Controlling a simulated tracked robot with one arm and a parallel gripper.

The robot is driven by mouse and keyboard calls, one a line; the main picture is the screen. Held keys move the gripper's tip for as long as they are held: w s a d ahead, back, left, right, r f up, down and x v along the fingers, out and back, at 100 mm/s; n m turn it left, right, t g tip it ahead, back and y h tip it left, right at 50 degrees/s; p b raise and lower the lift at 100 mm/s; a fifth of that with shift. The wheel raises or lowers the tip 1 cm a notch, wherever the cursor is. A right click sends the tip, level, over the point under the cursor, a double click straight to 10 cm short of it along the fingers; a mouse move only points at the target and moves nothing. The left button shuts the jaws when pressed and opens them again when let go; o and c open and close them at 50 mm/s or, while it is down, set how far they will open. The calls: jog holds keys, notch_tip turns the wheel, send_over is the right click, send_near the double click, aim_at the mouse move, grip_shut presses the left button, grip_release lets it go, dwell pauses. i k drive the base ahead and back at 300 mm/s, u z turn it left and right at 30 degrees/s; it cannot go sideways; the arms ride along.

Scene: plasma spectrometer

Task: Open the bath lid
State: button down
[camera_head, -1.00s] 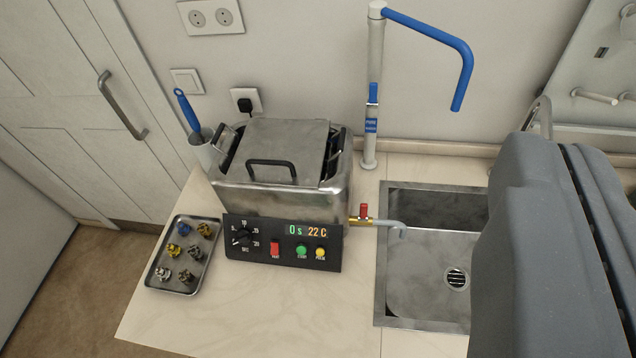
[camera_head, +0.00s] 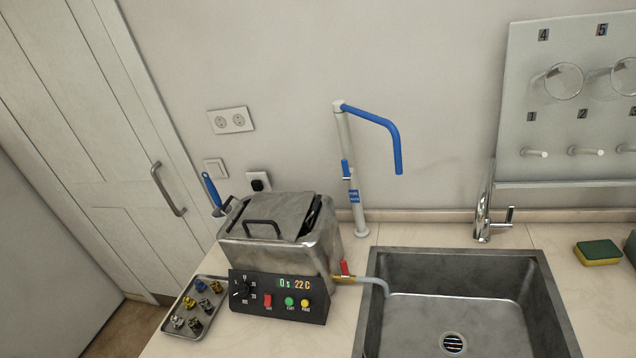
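The metal bath (camera_head: 325,247) stands on the counter left of the sink, with a black control panel (camera_head: 300,309) on its front reading "0 s 22 C". Its metal lid (camera_head: 293,211) lies over the top of the bath, slightly tilted, with dark gaps beside it. A black handle (camera_head: 263,224) arches from the lid's front part. My gripper does not show in the current view.
A small tray (camera_head: 172,331) with several metal parts sits left of the bath. A drain tap with a red lever (camera_head: 344,267) points toward the sink (camera_head: 555,310). A white post with a blue spout (camera_head: 372,118) rises behind. A chrome faucet (camera_head: 483,215) and a sponge (camera_head: 597,254) are right.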

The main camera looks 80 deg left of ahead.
aim_at(268, 216)
jog(key=z, duration=1.2)
jog(key=k, duration=1.95)
jog(key=u, duration=2.45)
jog(key=i, duration=0.55)
jog(key=z, duration=0.05)
